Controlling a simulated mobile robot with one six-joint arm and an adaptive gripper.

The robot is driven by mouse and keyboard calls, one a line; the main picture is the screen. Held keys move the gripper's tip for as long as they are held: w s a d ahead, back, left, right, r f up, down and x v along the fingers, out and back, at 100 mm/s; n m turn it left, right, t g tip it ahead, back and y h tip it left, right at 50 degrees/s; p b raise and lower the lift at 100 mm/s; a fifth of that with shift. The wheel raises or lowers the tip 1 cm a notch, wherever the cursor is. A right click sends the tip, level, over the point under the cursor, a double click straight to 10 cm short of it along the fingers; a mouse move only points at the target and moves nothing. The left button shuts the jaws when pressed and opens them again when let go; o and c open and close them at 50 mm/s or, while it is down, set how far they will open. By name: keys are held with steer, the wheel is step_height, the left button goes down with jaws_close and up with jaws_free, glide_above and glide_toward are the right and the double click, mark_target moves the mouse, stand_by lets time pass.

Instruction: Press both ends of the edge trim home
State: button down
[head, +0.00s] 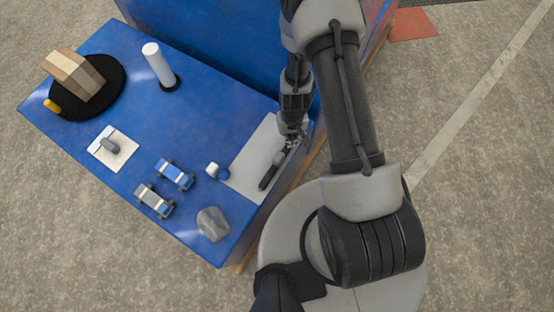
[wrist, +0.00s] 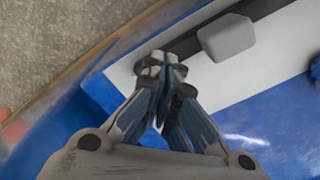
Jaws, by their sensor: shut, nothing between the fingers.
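The edge trim is a dark strip (head: 268,179) lying along a pale panel (head: 246,180) near the right edge of the blue surface. In the wrist view the dark strip (wrist: 265,10) crosses the white panel (wrist: 270,55), and a grey rounded block (wrist: 227,37) covers part of its length. My gripper (head: 291,140) is over the strip's far end in the head view. In the wrist view my gripper (wrist: 165,68) has its fingertips together and empty, at the strip's left end. I cannot tell whether they touch it. The fingers hide part of that end.
A small white-and-blue piece (head: 217,170) stands beside the panel. A grey lump (head: 213,223), two small wheeled models (head: 174,174), a white cylinder (head: 158,65) and a black disc (head: 112,88) with a wooden block lie to the left. A blue wall (head: 220,35) rises behind.

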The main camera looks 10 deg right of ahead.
step_height(320, 180, up, 6)
steer(key=p, duration=0.5)
steer(key=shift+r, duration=0.1)
step_height(320, 180, up, 26)
steer(key=w+t, duration=0.2)
steer(key=w, duration=0.1)
steer(key=s+r+t, duration=0.2)
steer(key=s+r, duration=1.6)
steer(key=shift+r+t, duration=0.25)
steer(key=shift+t, duration=0.05)
stand_by(0.5)
